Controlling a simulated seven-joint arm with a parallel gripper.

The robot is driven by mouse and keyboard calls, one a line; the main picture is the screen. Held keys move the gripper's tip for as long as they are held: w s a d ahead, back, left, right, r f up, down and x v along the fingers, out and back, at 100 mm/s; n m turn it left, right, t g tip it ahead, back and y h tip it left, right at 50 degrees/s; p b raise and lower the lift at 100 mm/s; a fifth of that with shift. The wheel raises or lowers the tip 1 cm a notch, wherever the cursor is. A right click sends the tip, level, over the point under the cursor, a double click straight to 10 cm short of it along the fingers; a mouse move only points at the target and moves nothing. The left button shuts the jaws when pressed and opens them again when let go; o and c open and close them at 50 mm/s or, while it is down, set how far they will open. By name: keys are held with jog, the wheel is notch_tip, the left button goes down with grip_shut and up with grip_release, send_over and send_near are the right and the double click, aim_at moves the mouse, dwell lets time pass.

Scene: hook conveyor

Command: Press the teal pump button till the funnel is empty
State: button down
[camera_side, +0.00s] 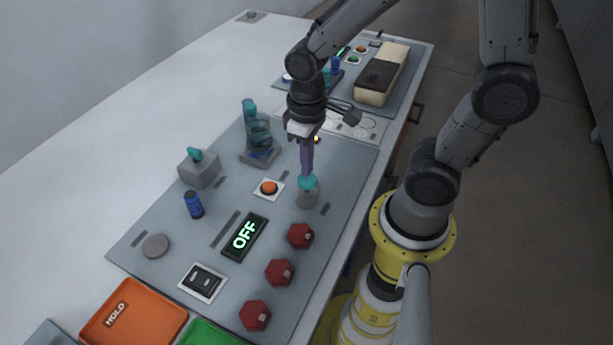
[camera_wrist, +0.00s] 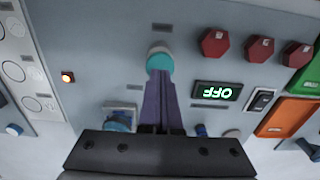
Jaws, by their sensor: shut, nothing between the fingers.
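The teal pump button (camera_side: 307,181) sits on a grey round base on the grey panel in the side view. It also shows in the wrist view (camera_wrist: 160,63). My gripper (camera_side: 306,172) is shut and empty, pointing down with its purple fingertips at the top of the teal button. They look to be touching it, though a small gap cannot be ruled out. A clear vessel with teal in it (camera_side: 258,132), likely the funnel, stands on a grey block behind and left of my gripper. Its fill level is hard to tell.
An orange button (camera_side: 268,187) is close left of my gripper. A display (camera_side: 244,235) reads OFF. Red knobs (camera_side: 279,271) line the panel's near right. A teal-topped grey box (camera_side: 198,168) and a blue cylinder (camera_side: 194,205) stand left.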

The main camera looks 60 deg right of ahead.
jog(key=shift+f, duration=0.1)
jog(key=shift+f, duration=1.65)
jog(key=shift+r, duration=1.75)
jog(key=shift+f, duration=0.1)
jog(key=shift+f, duration=1.65)
jog(key=shift+r, duration=1.75)
